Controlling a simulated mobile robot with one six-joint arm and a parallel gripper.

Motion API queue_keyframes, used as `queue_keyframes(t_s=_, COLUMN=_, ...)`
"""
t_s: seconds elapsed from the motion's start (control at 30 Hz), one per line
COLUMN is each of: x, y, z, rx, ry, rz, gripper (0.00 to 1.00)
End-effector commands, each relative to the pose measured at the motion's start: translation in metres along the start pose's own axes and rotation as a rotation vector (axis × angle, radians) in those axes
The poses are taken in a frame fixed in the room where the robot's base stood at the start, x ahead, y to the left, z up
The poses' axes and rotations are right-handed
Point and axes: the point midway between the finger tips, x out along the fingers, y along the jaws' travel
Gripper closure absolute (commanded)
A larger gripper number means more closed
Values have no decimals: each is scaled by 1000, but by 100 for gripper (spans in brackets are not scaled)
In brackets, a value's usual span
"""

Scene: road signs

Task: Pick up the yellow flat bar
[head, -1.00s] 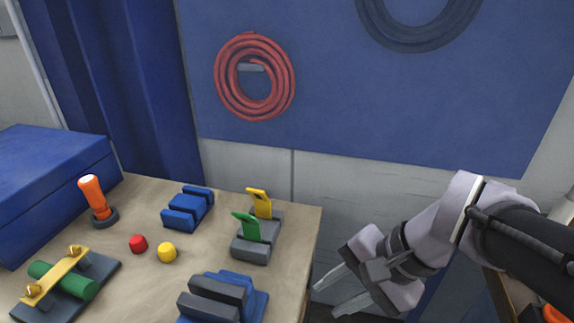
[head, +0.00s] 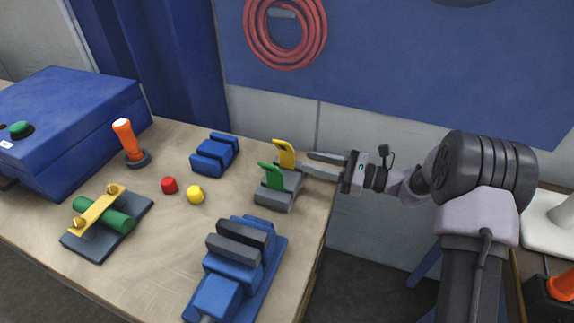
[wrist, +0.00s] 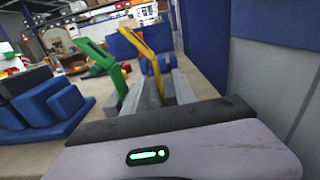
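The yellow flat bar (head: 285,154) stands upright, leaning slightly, in a grey slotted holder (head: 272,199) near the table's right edge. A green flat bar (head: 271,175) stands in front of it in the same holder. My gripper (head: 306,165) is open and empty, pointing left, with its fingertips just right of the yellow bar. In the wrist view, the yellow bar (wrist: 150,58) shows between and beyond my two grey fingers, and the green bar (wrist: 101,62) lies to the left. I cannot tell whether the fingertips reach around the yellow bar; its lower end is partly hidden.
A blue vise (head: 238,265) stands on the table in front of the holder. A blue slotted block (head: 215,155), red ball (head: 169,185) and yellow ball (head: 195,195) lie left. A yellow strap (head: 98,207) crosses a green cylinder. The blue wall is behind.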

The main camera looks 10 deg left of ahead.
Motion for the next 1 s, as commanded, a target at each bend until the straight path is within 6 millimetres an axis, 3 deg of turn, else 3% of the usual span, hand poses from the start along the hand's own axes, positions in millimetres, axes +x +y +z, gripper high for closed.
queue_keyframes(t_s=0.1, x=32, y=1, z=-3, rx=-1, ry=0, rz=3, gripper=67)
queue_keyframes(t_s=0.5, x=98, y=7, z=-4, rx=-2, ry=1, rz=3, gripper=67)
queue_keyframes(t_s=0.77, x=106, y=6, z=0, rx=-1, ry=2, rz=1, gripper=67)
queue_keyframes(t_s=0.8, x=106, y=6, z=0, rx=-1, ry=2, rz=1, gripper=69)
queue_keyframes(t_s=0.97, x=106, y=6, z=0, rx=-1, ry=2, rz=1, gripper=100)
queue_keyframes(t_s=1.0, x=106, y=6, z=0, rx=-1, ry=2, rz=1, gripper=100)
